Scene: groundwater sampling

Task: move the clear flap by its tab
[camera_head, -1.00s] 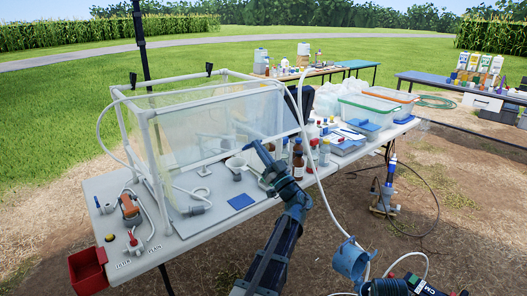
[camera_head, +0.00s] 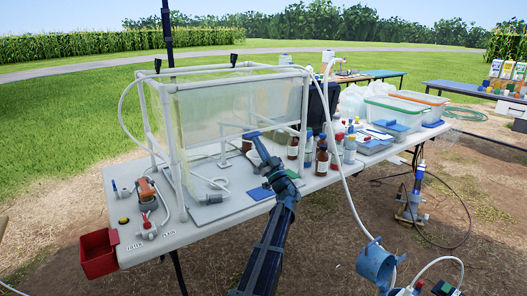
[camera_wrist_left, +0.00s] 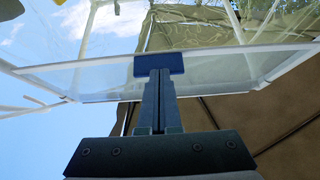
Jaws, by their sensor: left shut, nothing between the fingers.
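The clear flap (camera_head: 205,118) is the see-through front panel of a white-framed box on the table. Its blue tab (camera_wrist_left: 158,65) is at the panel's edge in the left wrist view, right at the tips of my left gripper (camera_wrist_left: 158,78). The fingers are shut together with nothing between them. I cannot tell whether they touch the tab. In the head view my left gripper (camera_head: 252,136) reaches up from the bottom to the front of the box, and the tab is hard to make out there. My right gripper does not show.
Brown bottles (camera_head: 321,158) and other containers stand right of the box. A red bin (camera_head: 98,254) hangs at the table's left end. A pale hose (camera_head: 340,150) arches down on the right.

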